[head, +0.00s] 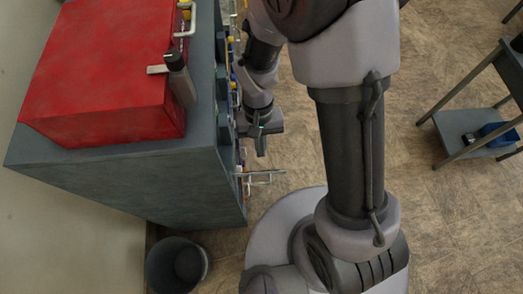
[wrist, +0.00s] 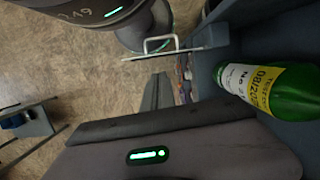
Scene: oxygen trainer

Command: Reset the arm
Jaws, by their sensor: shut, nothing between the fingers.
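My arm reaches up and over in the head view, and my gripper (head: 261,149) points down beside the open front of the grey cabinet (head: 190,180). In the wrist view the two dark fingers of my gripper (wrist: 157,92) are together with nothing between them. A green bottle (wrist: 290,92) with a yellow and white label lies on its side in a grey compartment to the right of the fingers, apart from them.
A metal handle (head: 258,176) sticks out from the cabinet front below my gripper. A red case (head: 105,75) and a dark cylinder (head: 181,82) are on top of the cabinet. A bin (head: 160,270) stands by it. A cart (head: 470,132) is at right; open floor lies between.

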